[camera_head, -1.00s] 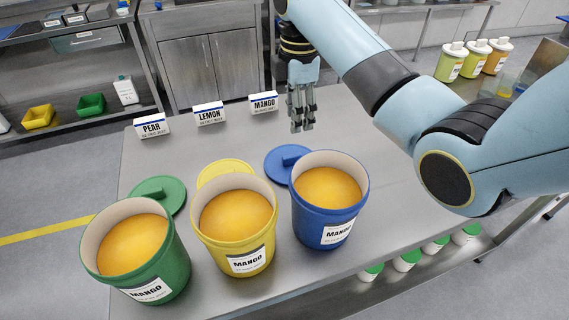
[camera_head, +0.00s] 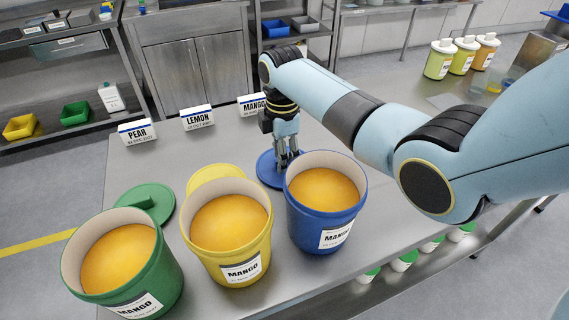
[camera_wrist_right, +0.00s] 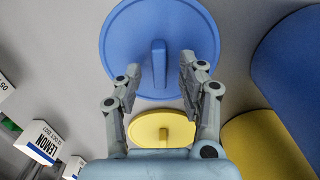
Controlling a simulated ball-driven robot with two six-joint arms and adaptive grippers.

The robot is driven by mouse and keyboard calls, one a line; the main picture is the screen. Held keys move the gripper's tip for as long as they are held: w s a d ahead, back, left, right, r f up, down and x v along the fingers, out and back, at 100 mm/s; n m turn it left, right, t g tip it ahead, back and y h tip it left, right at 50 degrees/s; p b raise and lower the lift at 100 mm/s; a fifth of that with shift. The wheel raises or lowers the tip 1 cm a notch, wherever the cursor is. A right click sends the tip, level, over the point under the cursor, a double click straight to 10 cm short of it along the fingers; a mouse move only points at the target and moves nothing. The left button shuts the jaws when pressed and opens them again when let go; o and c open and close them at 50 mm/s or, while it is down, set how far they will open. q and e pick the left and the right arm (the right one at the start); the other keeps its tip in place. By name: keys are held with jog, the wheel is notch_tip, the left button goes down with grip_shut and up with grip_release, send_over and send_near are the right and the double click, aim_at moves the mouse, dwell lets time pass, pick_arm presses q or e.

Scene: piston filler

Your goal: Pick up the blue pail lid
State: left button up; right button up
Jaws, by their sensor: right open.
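The blue pail lid (camera_head: 268,170) lies flat on the steel table, behind the blue pail (camera_head: 322,222). In the right wrist view the lid (camera_wrist_right: 125,40) is a round blue disc with a raised bar handle (camera_wrist_right: 158,62). My right gripper (camera_head: 285,162) points down over the lid and partly hides it and its handle in the head view. In the wrist view its open fingers (camera_wrist_right: 158,72) stand on either side of the handle, with a gap on both sides. My left gripper is not in view.
A yellow pail (camera_head: 228,232) and a green pail (camera_head: 125,262), filled with orange contents, stand left of the blue pail. Their lids, yellow (camera_head: 214,177) and green (camera_head: 147,203), lie behind them. Name cards, including the lemon card (camera_head: 197,118), stand at the table's back edge.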

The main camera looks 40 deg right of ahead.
jog(key=shift+f, duration=0.2)
grip_shut()
jog(key=shift+r, duration=0.1)
